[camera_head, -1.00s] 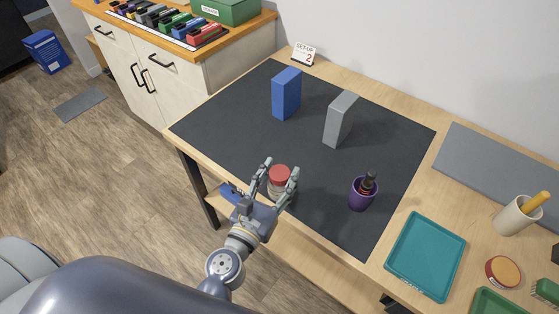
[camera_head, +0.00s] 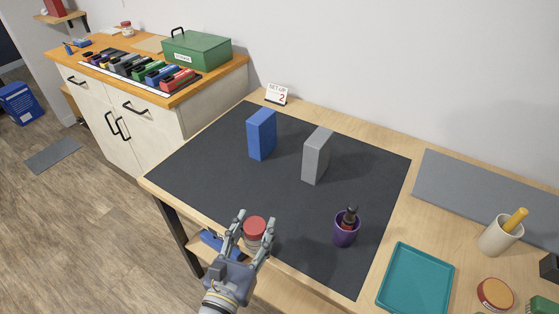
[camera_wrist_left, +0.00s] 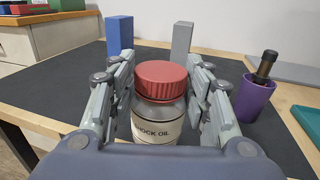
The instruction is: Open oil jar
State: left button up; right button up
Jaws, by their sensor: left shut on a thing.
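The oil jar is a clear jar with a red lid (camera_head: 254,226) and a label, partly cut off, ending in "HOCK OIL" (camera_wrist_left: 158,128). It stands upright at the front edge of the dark mat (camera_head: 215,165). My left gripper (camera_head: 252,232) is around the jar, one finger on each side, and is shut on it below the lid. The lid sits on the jar. In the left wrist view the red lid (camera_wrist_left: 160,80) shows between the fingers. My right gripper is not in view.
A blue block (camera_head: 261,135) and a grey block (camera_head: 317,157) stand behind the jar. A purple cup (camera_head: 345,231) holding a dark tool is to the right. A teal tray (camera_head: 415,280) lies further right. The mat's left part is clear.

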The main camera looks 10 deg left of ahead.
pick_arm(q)
jog(key=s+a+r+n+y, duration=0.1)
jog(key=s+a+r, duration=0.3)
jog(key=s+a, duration=0.1)
jog(key=shift+s+a+r+y, duration=0.2)
jog(key=shift+r+y, duration=0.1)
jog(key=shift+y, duration=0.1)
jog(key=shift+w, duration=0.1)
